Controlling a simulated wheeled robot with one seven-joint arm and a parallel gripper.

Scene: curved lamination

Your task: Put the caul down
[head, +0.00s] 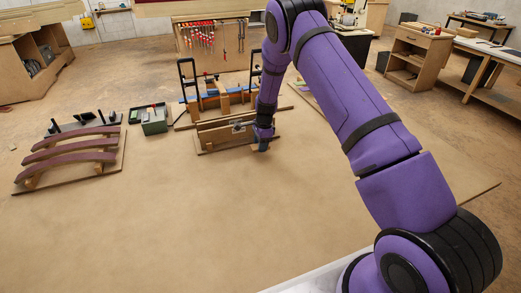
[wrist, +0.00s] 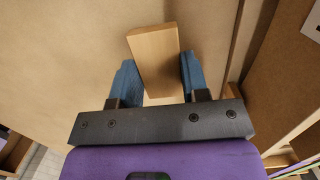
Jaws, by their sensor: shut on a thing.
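The caul, a pale wooden block (wrist: 155,55), sits between the two blue fingers of my gripper (wrist: 158,72) in the wrist view. The gripper is shut on it, and its far end sticks out past the fingertips. In the head view my gripper (head: 262,140) is low over the large tan work surface (head: 190,220), at the right end of a low wooden rack (head: 222,134). The caul is too small there to make out clearly. I cannot tell whether it touches the surface below.
A form with upright black clamps (head: 215,98) stands just behind the rack. A green toolbox (head: 153,120) is left of it. Farther left, a board holds curved reddish strips (head: 68,150). The front and middle of the work surface are clear.

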